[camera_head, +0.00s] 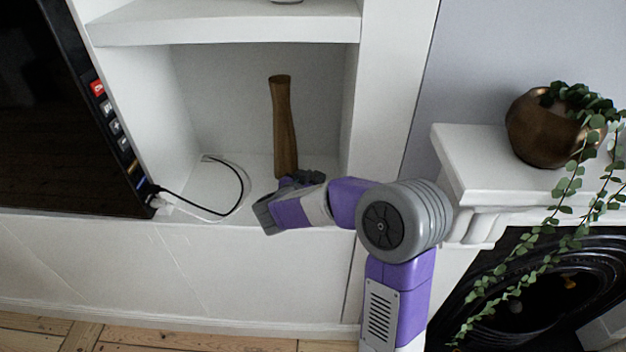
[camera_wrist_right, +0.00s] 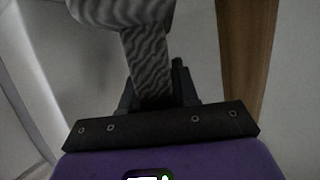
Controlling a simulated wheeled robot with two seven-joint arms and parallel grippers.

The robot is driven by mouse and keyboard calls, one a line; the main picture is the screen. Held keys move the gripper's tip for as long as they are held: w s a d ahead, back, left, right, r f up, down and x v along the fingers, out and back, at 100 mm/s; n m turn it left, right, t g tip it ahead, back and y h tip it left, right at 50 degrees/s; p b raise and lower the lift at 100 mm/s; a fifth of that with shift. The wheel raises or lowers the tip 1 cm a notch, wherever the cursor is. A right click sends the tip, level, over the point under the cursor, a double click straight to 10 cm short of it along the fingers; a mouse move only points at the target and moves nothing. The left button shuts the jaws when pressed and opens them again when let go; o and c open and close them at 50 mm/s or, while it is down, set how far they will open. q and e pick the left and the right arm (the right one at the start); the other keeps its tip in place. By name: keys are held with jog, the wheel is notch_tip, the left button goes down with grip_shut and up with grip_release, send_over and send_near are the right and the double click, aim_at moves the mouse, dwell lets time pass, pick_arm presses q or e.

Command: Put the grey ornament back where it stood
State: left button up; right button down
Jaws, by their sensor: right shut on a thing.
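The grey ornament (camera_wrist_right: 148,62) shows in the right wrist view, with wavy dark stripes, a narrow stem and a wider part at the top of the picture. My right gripper (camera_wrist_right: 160,98) is shut on the stem. In the head view my right gripper (camera_head: 302,178) is at the lower front of the white alcove, by the foot of a tall brown wooden vase. I cannot clearly make out the ornament in the head view. What lies under it is hidden. My left gripper is in neither view.
The tall wooden vase (camera_head: 283,128) stands close to my right gripper and shows at the right of the wrist view (camera_wrist_right: 247,50). Cables (camera_head: 240,190) lie on the alcove floor at left, beside a black screen (camera_head: 60,120). A bronze plant pot (camera_head: 540,130) stands on the mantel.

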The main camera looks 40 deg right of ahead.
jog(key=c, duration=0.8)
grip_release()
jog(key=shift+c, duration=0.2)
jog(key=shift+r+p, duration=0.15)
jog(key=shift+p, duration=0.25)
jog(key=v, duration=1.2)
jog(key=f+n+y, duration=0.1)
jog(key=f, duration=0.2)
jog(key=s+a+f+n+g+y, duration=0.1)
jog(key=f, duration=0.3)
jog(key=a+f+n+g+y, duration=0.1)
jog(key=f, duration=0.2)
jog(key=shift+s+a+f+n, duration=0.15)
jog(key=shift+s+f+n, duration=0.2)
jog(key=shift+f+n, duration=0.05)
jog(key=s+a+f+n+g+y, duration=0.1)
jog(key=s+a+f+y, duration=0.3)
jog(key=f, duration=0.6)
jog(key=s+a+f+n+g+y, duration=0.1)
jog(key=s+a+f+n+y, duration=0.2)
jog(key=s+a+f+y, duration=0.2)
jog(key=s+a+f+n+g+y, duration=0.1)
jog(key=s+a+f+y, duration=0.3)
jog(key=a+f, duration=0.5)
notch_tip(320, 180, down, 7)
jog(key=shift+s+r+n+g+y, duration=0.35)
jog(key=shift+s+n, duration=0.25)
jog(key=shift+s, duration=0.5)
